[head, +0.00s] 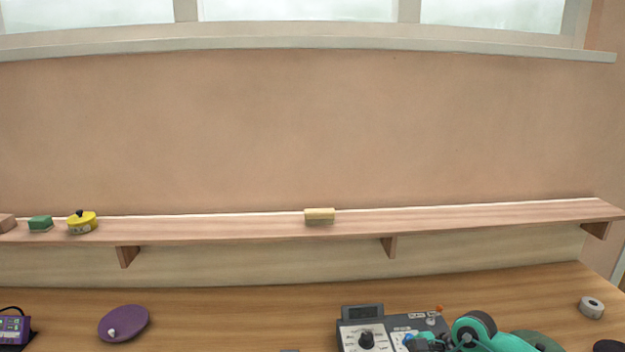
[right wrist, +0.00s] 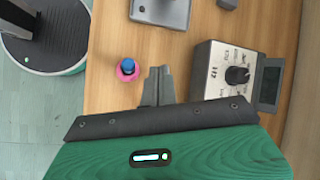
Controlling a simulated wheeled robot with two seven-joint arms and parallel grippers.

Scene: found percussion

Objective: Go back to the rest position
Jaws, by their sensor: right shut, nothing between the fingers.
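My right gripper (right wrist: 159,84) shows in the right wrist view with its two grey fingers together and nothing between them. It is over the wooden table, left of a grey device with a black knob (right wrist: 225,72) and apart from it. In the head view, teal parts of my right arm cover the lower right, beside the same device (head: 364,338). My left gripper is in neither view.
A pink and blue round item (right wrist: 128,69) lies just left of my right fingers. A purple disc (head: 124,323) and a grey roll (head: 591,307) lie on the table. The wall shelf (head: 220,227) holds a yellow pot (head: 82,222), a green block (head: 40,223) and a pale yellow block (head: 320,215).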

